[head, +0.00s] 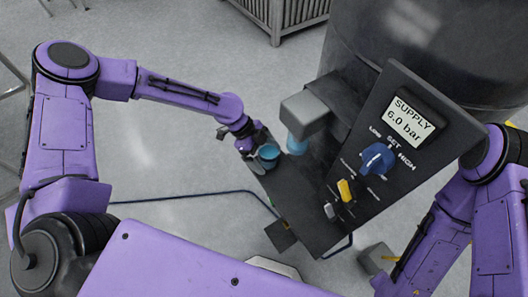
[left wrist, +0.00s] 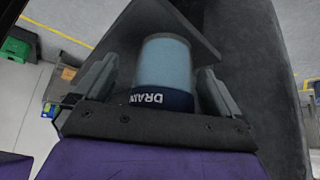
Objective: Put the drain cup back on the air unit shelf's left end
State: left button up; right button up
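The drain cup (head: 268,153) is a small teal-blue cup at the left end of the dark air unit shelf (head: 310,215). In the left wrist view the cup (left wrist: 164,65) shows a dark navy band lettered DRAIN, upside down in the picture. My left gripper (head: 256,150) is at the cup, with one finger on each side of it. In the left wrist view a gap shows between the left finger and the cup; the right finger is very close to it. The fingers look open. Whether the cup's base touches the shelf is hidden.
A grey block with a blue bowl (head: 297,144) under it stands close right of the cup. The sloped panel (head: 405,130) with a display, blue knob and yellow switch rises at right. A dark tank (head: 430,40) stands behind. A blue hose (head: 190,195) crosses the floor.

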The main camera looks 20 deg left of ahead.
pick_arm(q)
jog(key=shift+s+r, duration=0.15)
jog(key=shift+s, duration=0.1)
jog(key=shift+w+a+r, duration=0.1)
jog(key=shift+w, duration=0.05)
jog(key=b+v, duration=0.1)
jog(key=v, duration=1)
jog(key=shift+r, duration=0.3)
jog(key=shift+a, duration=0.1)
